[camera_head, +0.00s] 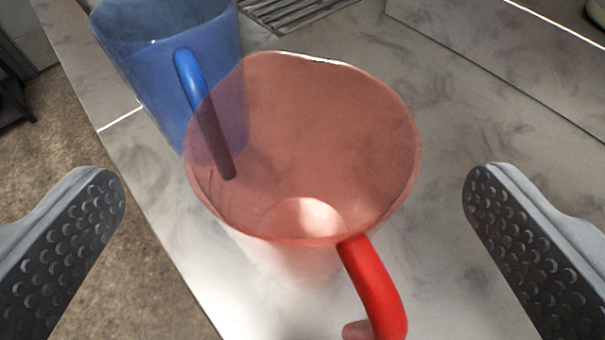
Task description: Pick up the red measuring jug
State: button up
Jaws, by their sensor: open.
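The red measuring jug (320,140) stands upright on a pale stone-like counter in the middle of the view. It is see-through, with its wide mouth facing me and a solid red handle (376,285) at the near lower right. My gripper (295,225) is open, one textured finger at the left edge and one at the right. The jug lies between and beyond the fingers, with a clear gap on both sides. Neither finger touches it. The bottom of the handle is cut off by the frame edge.
A blue see-through jug (165,60) stands close behind the red one at upper left, its handle partly seen through the red wall. The counter (460,130) is clear to the right. Its edge drops to a brown floor (65,130) at left. A metal grate (295,12) lies at the back.

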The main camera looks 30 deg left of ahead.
aim_at(302, 102)
jog(key=shift+d+f+b+x, duration=0.15)
jog(key=shift+b+x, duration=0.3)
jog(key=shift+x, duration=1)
jog(key=shift+d+f+b+x, duration=0.15)
jog(key=shift+b+x, duration=0.3)
jog(key=shift+x, duration=1.05)
jog(key=c, duration=1.1)
